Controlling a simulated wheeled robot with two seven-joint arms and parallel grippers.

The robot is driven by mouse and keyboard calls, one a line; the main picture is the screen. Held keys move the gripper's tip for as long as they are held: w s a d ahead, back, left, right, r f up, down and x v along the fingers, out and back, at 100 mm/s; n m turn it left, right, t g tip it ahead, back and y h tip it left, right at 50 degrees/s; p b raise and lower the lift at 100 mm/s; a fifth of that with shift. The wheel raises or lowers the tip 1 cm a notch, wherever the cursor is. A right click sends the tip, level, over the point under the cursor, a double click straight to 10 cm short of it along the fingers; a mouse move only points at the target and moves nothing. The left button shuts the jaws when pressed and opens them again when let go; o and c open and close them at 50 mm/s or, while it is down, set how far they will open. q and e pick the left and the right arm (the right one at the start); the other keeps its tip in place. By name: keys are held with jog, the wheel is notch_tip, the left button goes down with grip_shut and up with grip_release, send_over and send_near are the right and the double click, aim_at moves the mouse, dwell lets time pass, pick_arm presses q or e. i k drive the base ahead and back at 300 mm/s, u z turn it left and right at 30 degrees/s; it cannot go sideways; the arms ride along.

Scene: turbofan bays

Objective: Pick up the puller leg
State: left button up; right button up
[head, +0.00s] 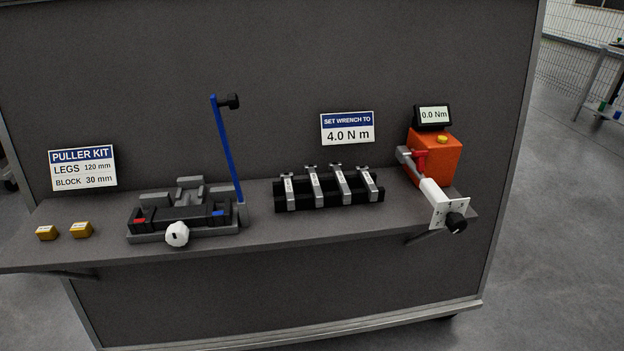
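Several silver puller legs (314,187) stand side by side in a black rack (328,204) in the middle of the shelf. Each is a narrow metal bar with a small crosspiece at the top. Any length markings on them are too small to read. A puller kit sign (83,168) on the panel at the left reads legs 120 mm, block 30 mm. Neither of my grippers shows in the head view.
A grey and black fixture (185,213) with a white knob (177,234) and upright blue lever (226,150) stands left of the rack. Two yellow blocks (81,230) lie further left. An orange torque tester (436,158) with a wrench (430,190) stands right, below the screen reading 0.0 Nm.

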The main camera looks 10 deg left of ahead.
aim_at(363, 170)
jog(key=u, duration=0.15)
jog(key=k, duration=0.4)
jog(key=z, duration=0.95)
jog(key=i, duration=0.8)
jog(key=u, duration=0.75)
